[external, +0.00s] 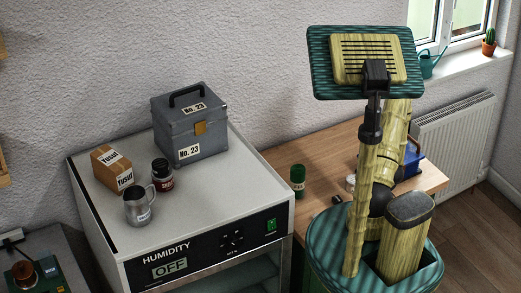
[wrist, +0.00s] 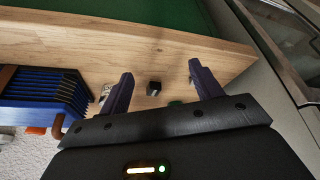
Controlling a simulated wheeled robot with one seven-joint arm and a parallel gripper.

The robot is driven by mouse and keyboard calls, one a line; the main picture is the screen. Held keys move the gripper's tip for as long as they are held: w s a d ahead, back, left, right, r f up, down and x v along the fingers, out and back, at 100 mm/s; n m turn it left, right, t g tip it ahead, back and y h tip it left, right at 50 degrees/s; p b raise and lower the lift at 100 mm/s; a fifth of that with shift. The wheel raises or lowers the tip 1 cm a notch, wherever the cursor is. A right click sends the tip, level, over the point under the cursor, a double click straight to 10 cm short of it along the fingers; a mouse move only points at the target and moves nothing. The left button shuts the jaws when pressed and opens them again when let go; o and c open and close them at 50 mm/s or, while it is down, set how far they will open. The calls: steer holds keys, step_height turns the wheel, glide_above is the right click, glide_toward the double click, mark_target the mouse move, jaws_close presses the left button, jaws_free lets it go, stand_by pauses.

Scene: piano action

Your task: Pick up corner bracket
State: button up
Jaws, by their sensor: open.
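A small dark block-like piece (wrist: 153,88) lies on the wooden table and appears between my gripper's fingers in the wrist view; it may be the corner bracket, but it is too small to be sure. It also shows as a dark speck on the table in the external view (external: 337,199). My gripper (wrist: 163,82) is open and empty, its two purple fingers apart on either side of the piece in the picture. A pale metallic item (wrist: 105,92) is partly hidden by the left finger. In the external view my gripper is hidden behind my body.
A blue ribbed box (wrist: 45,98) stands left in the wrist view. A green jar (external: 298,180) stands on the wooden table (external: 290,155), near the white humidity cabinet (external: 90,205). On the cabinet are a grey case (external: 185,135), carton (external: 112,170), dark jar (external: 162,175) and metal mug (external: 138,207).

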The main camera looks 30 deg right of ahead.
steer(key=s+a+m+t+p, duration=0.2)
steer(key=s+a+m+t, duration=0.1)
steer(key=s+a+t, duration=0.4)
steer(key=shift+a+t+y, duration=0.4)
steer(key=shift+a+t, duration=0.35)
steer(key=shift+t, duration=0.35)
steer(key=shift+f, duration=0.1)
steer(key=b+x, duration=0.4)
steer(key=x, duration=0.7)
steer(key=shift+w+f, duration=0.2)
steer(key=shift+f, duration=0.1)
steer(key=shift+w+a, duration=0.1)
steer(key=shift+w, duration=0.2)
